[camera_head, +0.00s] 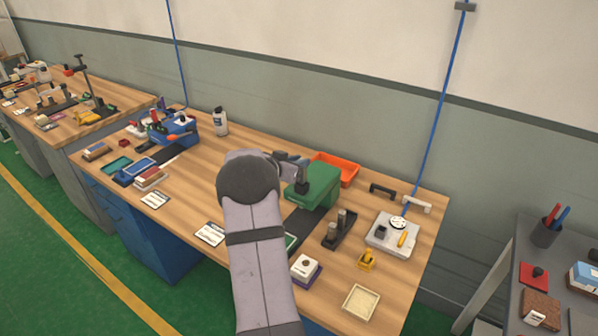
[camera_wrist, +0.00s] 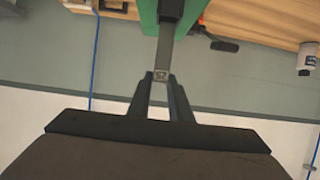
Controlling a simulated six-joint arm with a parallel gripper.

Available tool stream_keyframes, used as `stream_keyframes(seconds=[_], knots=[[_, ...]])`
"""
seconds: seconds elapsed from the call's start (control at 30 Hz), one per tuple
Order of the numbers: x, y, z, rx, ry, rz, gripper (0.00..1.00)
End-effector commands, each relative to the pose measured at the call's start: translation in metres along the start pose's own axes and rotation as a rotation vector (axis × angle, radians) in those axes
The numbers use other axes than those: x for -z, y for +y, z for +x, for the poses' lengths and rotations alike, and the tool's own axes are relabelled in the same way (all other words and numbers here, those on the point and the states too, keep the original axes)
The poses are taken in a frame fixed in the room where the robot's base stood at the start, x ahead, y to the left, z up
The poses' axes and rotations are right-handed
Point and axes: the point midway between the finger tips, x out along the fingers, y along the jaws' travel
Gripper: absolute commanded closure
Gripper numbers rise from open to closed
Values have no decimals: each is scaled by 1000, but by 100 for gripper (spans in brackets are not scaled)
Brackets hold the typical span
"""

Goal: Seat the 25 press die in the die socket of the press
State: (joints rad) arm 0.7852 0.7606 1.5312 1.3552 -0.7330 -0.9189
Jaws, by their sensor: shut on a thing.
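In the head view, the green press (camera_head: 314,187) stands on the bench, just right of my arm's wrist.
An orange tray (camera_head: 347,173) stands behind the press. A black stand with posts (camera_head: 338,232) and a grey plate with a dial (camera_head: 384,242) are to its right. A blue machine (camera_head: 177,132) and a white bottle (camera_head: 220,122) are left.

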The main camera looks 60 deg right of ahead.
Motion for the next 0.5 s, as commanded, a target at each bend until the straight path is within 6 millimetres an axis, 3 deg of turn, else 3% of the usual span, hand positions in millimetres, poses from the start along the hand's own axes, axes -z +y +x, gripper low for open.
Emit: stream_keyframes(seconds=[0.13,0.5], knots=[[-1,0,1,0,3,1,100],[-32,0,14,0,4,1,100]])
